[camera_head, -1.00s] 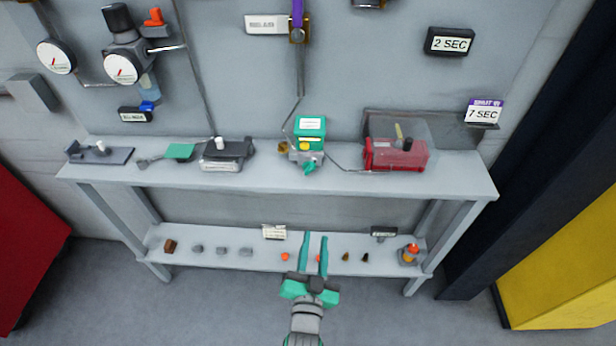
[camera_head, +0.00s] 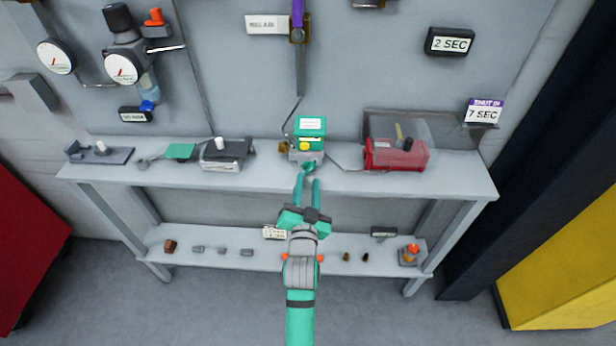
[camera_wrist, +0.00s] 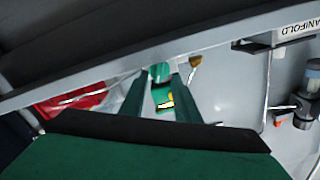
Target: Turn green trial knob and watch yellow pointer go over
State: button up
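The green knob (camera_head: 308,168) sticks out low on the front of a small green-topped valve unit (camera_head: 311,124) on the upper shelf. A yellow round part (camera_head: 304,146) sits above the knob. A narrow yellow upright piece (camera_head: 398,131) stands on the red box (camera_head: 385,154) to the right; I cannot tell which yellow part is the pointer. My gripper (camera_head: 308,178) is open, its fingertips just in front of the knob. In the wrist view the knob (camera_wrist: 159,73) shows between the fingertips; whether they touch it is unclear.
The upper shelf edge (camera_head: 230,183) runs just below the knob. A black-and-white unit (camera_head: 226,155) stands left and a clear cover (camera_head: 416,130) surrounds the red box. Small parts lie on the lower shelf (camera_head: 340,268). A thin tube rises behind the valve unit.

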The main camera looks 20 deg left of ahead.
aim_at(309, 172)
jog(key=shift+x, duration=1.75)
jog(key=shift+d, duration=0.15)
grip_shut()
jog(key=n, duration=0.4)
jog(key=shift+n, duration=0.4)
jog(key=shift+f+n, duration=0.1)
jog(key=shift+n, duration=0.2)
jog(key=shift+s, duration=0.1)
